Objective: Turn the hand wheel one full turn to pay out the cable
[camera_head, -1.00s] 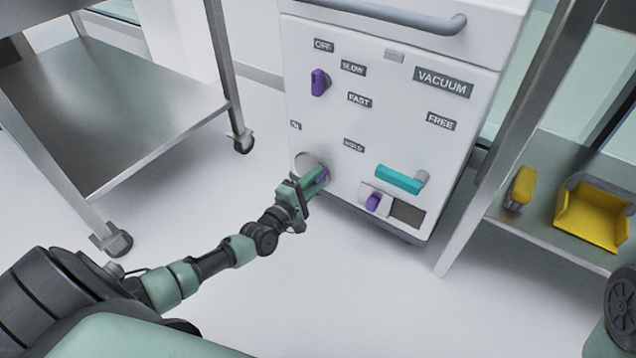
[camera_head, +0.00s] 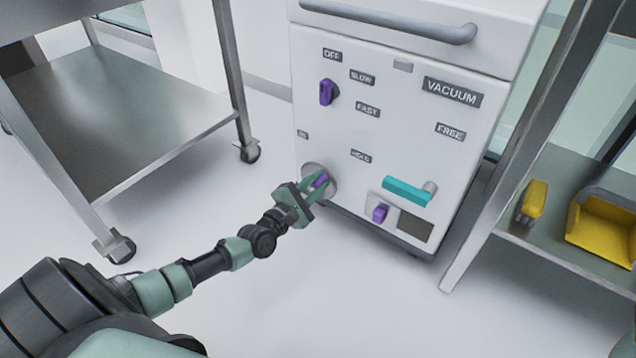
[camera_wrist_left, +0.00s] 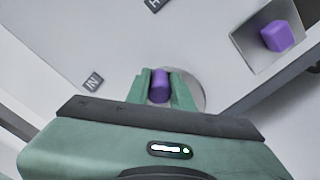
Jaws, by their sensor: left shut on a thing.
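A white cabinet (camera_head: 395,140) marked VACUUM, OFF, SLOW, FAST, HOLD and FREE stands ahead. Low on its front is a round grey disc (camera_head: 331,188) with a purple grip (camera_head: 321,180), beside the HOLD label; I see no other hand wheel there and no cable. My left gripper (camera_head: 318,181) is shut on the purple grip, one green finger on each side. In the left wrist view the purple grip (camera_wrist_left: 160,86) sits between the fingers, with the grey disc (camera_wrist_left: 194,88) behind. My right gripper is out of view.
The cabinet also bears a purple knob (camera_head: 327,92), a teal lever (camera_head: 406,191) and a small purple knob (camera_head: 380,213) by a dark opening. A steel table (camera_head: 120,125) stands left.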

